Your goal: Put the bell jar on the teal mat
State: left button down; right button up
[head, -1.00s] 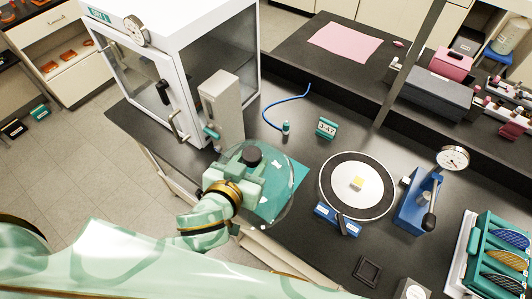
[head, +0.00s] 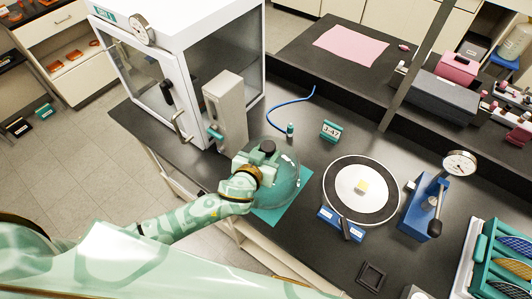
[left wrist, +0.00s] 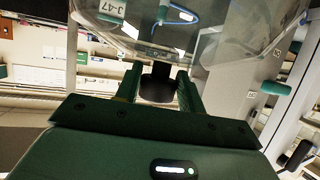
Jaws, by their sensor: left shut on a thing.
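The bell jar (head: 287,178) is a clear glass dome with a dark knob (head: 268,147) on top. My left gripper (head: 264,156) is shut on this knob from the near left side. In the left wrist view, the dark knob (left wrist: 158,82) sits between the two green fingers, with the clear glass (left wrist: 235,38) beyond. The teal mat (head: 282,214) lies on the dark bench; its near part shows past the jar, and the jar overlaps its far part. I cannot tell whether the jar's rim touches the mat or bench. My right gripper is out of view.
A grey column (head: 226,112) and a white glazed cabinet (head: 180,70) stand close behind-left of the jar. A small teal bottle (head: 290,130) and a sign (head: 330,130) stand behind it. A round black-and-white plate (head: 347,202) is close on the right.

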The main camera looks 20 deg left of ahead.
pick_arm(q)
jog(key=c, duration=1.3)
grip_release()
jog(key=shift+f, duration=0.15)
jog(key=o, duration=0.4)
jog(key=shift+o, duration=0.2)
jog(key=shift+r, duration=0.25)
jog(key=v, duration=1.2)
